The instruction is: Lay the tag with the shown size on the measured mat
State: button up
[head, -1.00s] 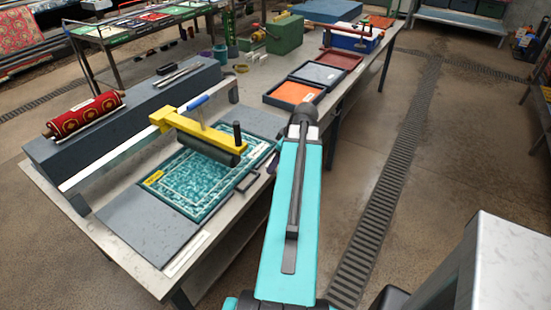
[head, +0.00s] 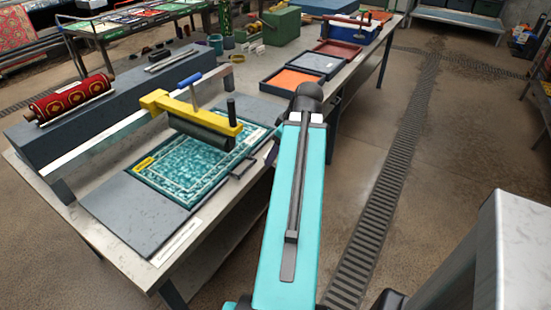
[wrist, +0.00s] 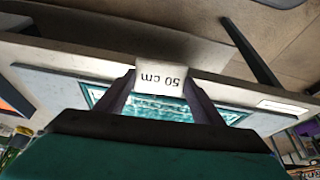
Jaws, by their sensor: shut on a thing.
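My gripper (wrist: 161,82) is shut on a white tag (wrist: 161,78) that reads "50 cm", upside down in the wrist view. The tag sits between the two dark fingertips. The teal patterned mat (head: 180,178) with a pale inner border lies on the workbench in the head view, with a small yellow label (head: 144,163) at its left edge. The mat also shows in the wrist view (wrist: 225,114), behind the fingers and partly hidden by them.
A yellow frame (head: 155,100) with a dark roller (head: 200,135) stands over the mat's far part. A rolled red rug (head: 70,97) lies on the grey block at left. Trays with orange (head: 292,80) and grey contents stand farther along the bench. A bare grey slab (head: 135,213) is in front.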

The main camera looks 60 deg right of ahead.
jog(key=shift+s+a+f+b, duration=0.15)
jog(key=shift+s+a+b, duration=0.35)
jog(key=shift+b, duration=3.3)
jog(key=shift+s+a+r+b, duration=0.25)
jog(key=shift+a+b, duration=0.25)
jog(key=shift+b, duration=0.9)
jog(key=shift+w+a+f, duration=0.1)
jog(key=shift+w+a, duration=0.05)
jog(key=shift+w, duration=0.05)
